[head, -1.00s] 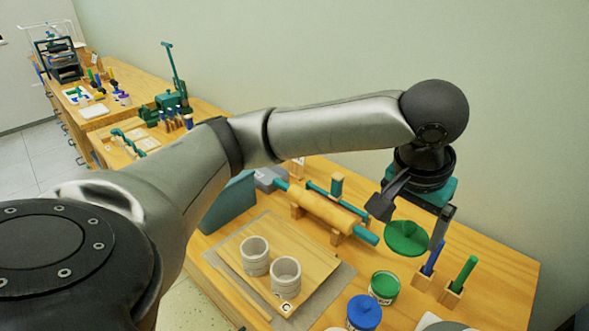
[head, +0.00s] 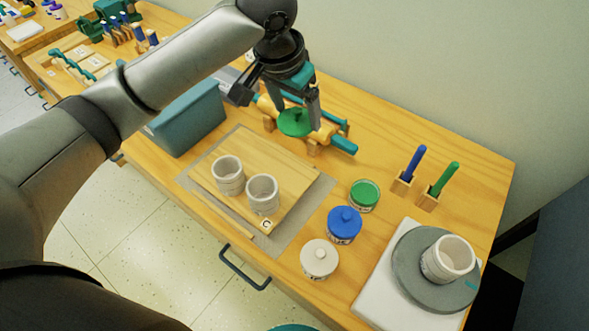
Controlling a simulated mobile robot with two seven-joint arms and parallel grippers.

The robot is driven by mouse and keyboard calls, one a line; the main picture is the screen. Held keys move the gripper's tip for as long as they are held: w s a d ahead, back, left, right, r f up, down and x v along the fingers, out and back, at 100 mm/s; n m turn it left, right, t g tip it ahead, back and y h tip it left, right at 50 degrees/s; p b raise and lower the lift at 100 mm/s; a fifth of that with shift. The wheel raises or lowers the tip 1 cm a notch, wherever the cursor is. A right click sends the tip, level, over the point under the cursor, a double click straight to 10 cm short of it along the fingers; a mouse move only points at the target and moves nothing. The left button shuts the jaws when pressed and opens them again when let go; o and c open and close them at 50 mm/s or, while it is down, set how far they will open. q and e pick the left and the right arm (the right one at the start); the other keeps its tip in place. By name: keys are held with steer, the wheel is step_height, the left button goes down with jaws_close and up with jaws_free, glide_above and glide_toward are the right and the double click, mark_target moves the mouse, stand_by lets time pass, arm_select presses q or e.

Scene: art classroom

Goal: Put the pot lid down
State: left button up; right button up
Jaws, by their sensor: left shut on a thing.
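The green pot lid (head: 295,123) is held by my left gripper (head: 295,112), whose fingers come down on either side of it. The lid is in the air over the front of the rolling pin (head: 333,138), at the back of the table. An open pot with green contents (head: 364,195) stands to the right and nearer. A blue pot with its lid on (head: 344,224) and a white pot with its lid on (head: 320,258) stand in line with it. My right gripper does not show.
Two pale cups (head: 228,176) stand on a wooden board (head: 290,175) on a grey mat. Blue and green markers (head: 438,184) stand in wooden blocks. A turntable (head: 412,265) with a cup is at the right. A teal box (head: 187,117) stands left.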

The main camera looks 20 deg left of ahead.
arm_select(q)
steer(key=b, duration=0.3)
glide_above(298, 173)
steer(key=s, duration=0.1)
step_height(298, 173, down, 12)
steer(key=shift+a+r, duration=0.15)
steer(key=shift+r, duration=0.1)
step_height(298, 173, down, 6)
steer(key=shift+r+b, duration=0.1)
steer(key=shift+b, duration=0.7)
steer(key=o, duration=1)
steer(key=shift+r, duration=0.2)
steer(key=p+v, duration=0.4)
steer(key=v, duration=0.7)
steer(key=shift+r, duration=0.3)
